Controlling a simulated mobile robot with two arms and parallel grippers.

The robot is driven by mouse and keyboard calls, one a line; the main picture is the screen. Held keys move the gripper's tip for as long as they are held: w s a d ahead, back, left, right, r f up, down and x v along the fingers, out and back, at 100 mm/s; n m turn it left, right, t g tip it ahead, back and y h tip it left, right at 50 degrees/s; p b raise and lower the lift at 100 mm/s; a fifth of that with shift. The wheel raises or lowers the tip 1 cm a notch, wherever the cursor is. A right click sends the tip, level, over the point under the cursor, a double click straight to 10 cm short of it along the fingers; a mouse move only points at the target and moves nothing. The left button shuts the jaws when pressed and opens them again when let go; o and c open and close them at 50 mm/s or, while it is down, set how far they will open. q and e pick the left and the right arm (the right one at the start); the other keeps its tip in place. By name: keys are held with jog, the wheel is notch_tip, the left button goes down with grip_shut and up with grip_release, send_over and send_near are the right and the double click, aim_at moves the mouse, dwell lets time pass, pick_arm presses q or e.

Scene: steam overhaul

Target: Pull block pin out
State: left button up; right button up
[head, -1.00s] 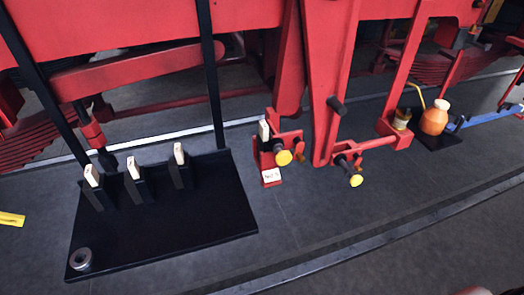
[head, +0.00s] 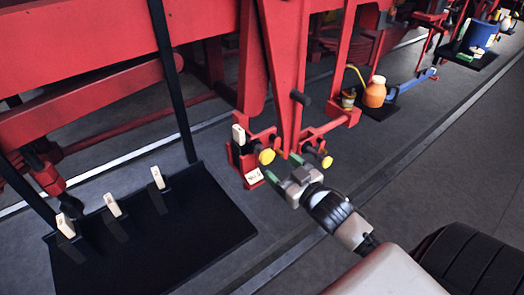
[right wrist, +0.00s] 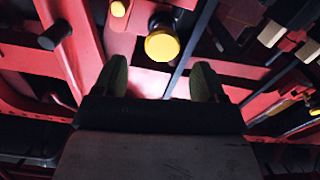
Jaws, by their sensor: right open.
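Two yellow-knobbed pins show on the red linkage in the head view: a left one (head: 266,156) at the small red block (head: 243,158) with a pale tag, and a right one (head: 327,162). I cannot tell for sure which is the block pin. My right gripper (head: 284,168) is open and empty, its green-tipped fingers pointing at the linkage just in front of these knobs. In the right wrist view a large yellow knob (right wrist: 162,45) on a dark collar lies ahead, between and beyond the two fingertips (right wrist: 161,78), apart from them. My left gripper is not in view.
A black mat (head: 215,232) at left holds several dark pieces with pale tops. An orange jug (head: 375,92) stands farther right. Dark floor in front is clear.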

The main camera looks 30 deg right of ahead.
aim_at(269, 157)
jog(key=w, duration=0.2)
jog(key=w+p, duration=0.1)
jog(key=w, duration=0.1)
jog(key=w+a, duration=0.1)
jog(key=w, duration=0.1)
jog(key=shift+w+r, duration=0.1)
jog(key=shift+w, duration=0.05)
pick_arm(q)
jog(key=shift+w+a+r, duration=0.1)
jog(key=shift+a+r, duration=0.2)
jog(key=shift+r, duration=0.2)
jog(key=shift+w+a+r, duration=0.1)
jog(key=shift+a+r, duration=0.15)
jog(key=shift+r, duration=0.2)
pick_arm(e)
jog(key=shift+w, duration=0.8)
